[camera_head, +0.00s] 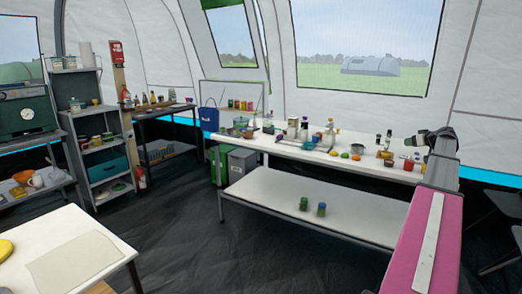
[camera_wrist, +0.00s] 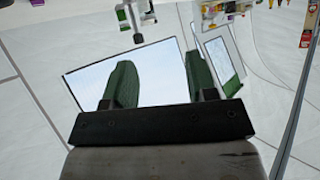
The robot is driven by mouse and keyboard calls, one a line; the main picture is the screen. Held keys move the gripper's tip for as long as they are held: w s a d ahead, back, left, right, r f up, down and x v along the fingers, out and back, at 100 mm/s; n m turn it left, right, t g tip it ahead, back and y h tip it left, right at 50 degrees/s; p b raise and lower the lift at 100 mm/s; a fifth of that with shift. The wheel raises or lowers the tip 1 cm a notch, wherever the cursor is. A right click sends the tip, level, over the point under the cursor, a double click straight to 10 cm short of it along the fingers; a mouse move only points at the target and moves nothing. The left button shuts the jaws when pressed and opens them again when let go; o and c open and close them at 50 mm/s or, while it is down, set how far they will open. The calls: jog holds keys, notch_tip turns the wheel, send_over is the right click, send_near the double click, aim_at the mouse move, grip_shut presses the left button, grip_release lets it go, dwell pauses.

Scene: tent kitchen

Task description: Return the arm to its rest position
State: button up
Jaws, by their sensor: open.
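My gripper (camera_head: 419,139) shows in the head view at the right, at the end of my grey arm link, above the right end of the long white table (camera_head: 262,142). In the wrist view my gripper (camera_wrist: 160,80) has its two green fingers spread apart with nothing between them. Behind the fingers I see the tent window and white wall. Part of my arm beyond the wrist is hidden in the head view.
Grey shelves (camera_head: 102,172) stand at the left. A white table (camera_head: 50,238) is at the front left. Dark floor (camera_head: 235,255) between is clear.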

jog(key=s+a+f+g, duration=0.25)
jog(key=a+f, duration=0.45)
jog(key=a, duration=0.4)
jog(key=s+a+f+m+g, duration=0.1)
jog(key=s+a+f+g, duration=0.15)
jog(key=a+f, duration=0.65)
jog(key=s+a+f+g, duration=0.25)
jog(key=a+f, duration=0.35)
jog(key=a, duration=0.6)
jog(key=s+a+f+g+h, duration=0.1)
jog(key=s+a+f, duration=0.4)
jog(key=s+a, duration=0.2)
jog(key=s+a+f+m+g+h, duration=0.1)
jog(key=s+a+f+g, duration=0.1)
jog(key=s+a+f, duration=0.2)
jog(key=s+a+f+g+h, duration=0.1)
jog(key=s+a+f, duration=0.4)
jog(key=s+a, duration=0.5)
jog(key=s+g, duration=0.1)
jog(key=s, duration=0.2)
jog(key=shift+s+a+f+m, duration=0.3)
jog(key=shift+s+a+f, duration=0.05)
jog(key=shift+c, duration=0.3)
